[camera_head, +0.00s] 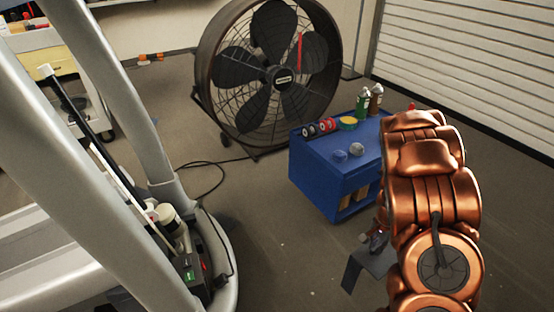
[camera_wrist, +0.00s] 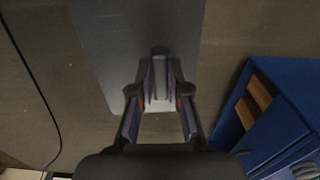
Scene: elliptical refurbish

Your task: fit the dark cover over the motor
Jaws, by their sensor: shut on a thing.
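The dark cover (camera_head: 368,266) is a flat, bent grey sheet at the lower middle right of the head view, partly hidden behind my arm. My gripper (camera_head: 376,240) is shut on its edge and holds it up, away from the exercise machine. In the wrist view the cover (camera_wrist: 135,45) stretches out beyond my gripper (camera_wrist: 160,95), whose fingers pinch it near one end. At the left of the head view the exercise machine (camera_head: 100,165) has an uncovered area with a pale cylindrical part (camera_head: 167,215), which may be the motor; I cannot tell for sure.
A blue cart (camera_head: 325,185) with cans, spray bottles and spools stands close by my arm; it also shows in the wrist view (camera_wrist: 270,120). A large fan (camera_head: 280,75) stands at the back. A cable (camera_head: 205,180) lies on the floor.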

